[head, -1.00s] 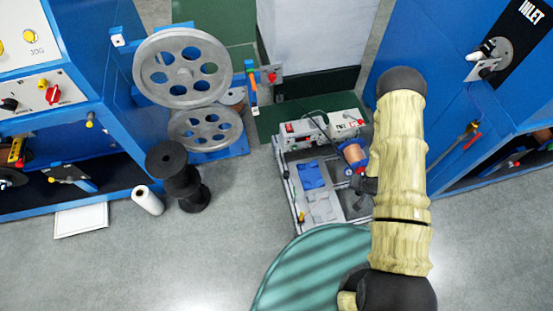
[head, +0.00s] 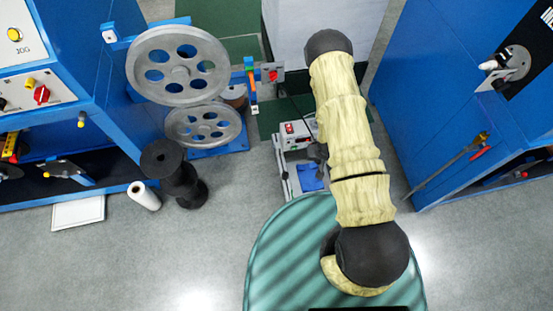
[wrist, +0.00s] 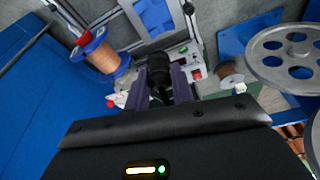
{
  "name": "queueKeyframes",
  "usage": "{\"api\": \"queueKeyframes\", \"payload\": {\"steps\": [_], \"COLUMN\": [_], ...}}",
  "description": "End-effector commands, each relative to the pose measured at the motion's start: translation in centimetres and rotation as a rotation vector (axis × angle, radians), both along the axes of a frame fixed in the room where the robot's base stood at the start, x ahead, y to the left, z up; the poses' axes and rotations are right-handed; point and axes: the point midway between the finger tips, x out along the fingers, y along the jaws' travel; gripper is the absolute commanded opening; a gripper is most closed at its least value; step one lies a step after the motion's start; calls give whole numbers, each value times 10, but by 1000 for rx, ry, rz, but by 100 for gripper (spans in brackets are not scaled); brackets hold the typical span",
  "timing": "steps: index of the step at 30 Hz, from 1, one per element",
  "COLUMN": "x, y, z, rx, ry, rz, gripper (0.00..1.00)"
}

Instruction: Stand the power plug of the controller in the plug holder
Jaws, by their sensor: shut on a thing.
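The controller (head: 296,136) is a white box with a red switch, on a grey frame at the middle of the head view; my arm covers its right part. In the wrist view a part of the white box (wrist: 182,54) shows behind my gripper (wrist: 162,84). The gripper's dark fingers are shut on a black piece, which looks like the power plug (wrist: 159,64). The plug is held above the controller area, and its prongs cannot be made out. In the head view my gripper is mostly hidden by my arm. I cannot make out the plug holder.
A copper wire spool (wrist: 100,55) is left of my gripper in the wrist view. Two grey pulleys (head: 178,66) stand left of the controller. A black spool (head: 175,175) and a white roll (head: 143,196) stand on the floor. Blue machines (head: 440,100) flank both sides.

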Motion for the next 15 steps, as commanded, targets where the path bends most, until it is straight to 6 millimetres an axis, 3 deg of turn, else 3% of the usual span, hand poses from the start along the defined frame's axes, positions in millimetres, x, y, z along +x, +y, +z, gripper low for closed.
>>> {"api": "queueKeyframes", "payload": {"steps": [15], "x": [1], "y": [9], "z": [-3], "rx": [0], "ry": [0], "rz": [20], "gripper": [2]}}
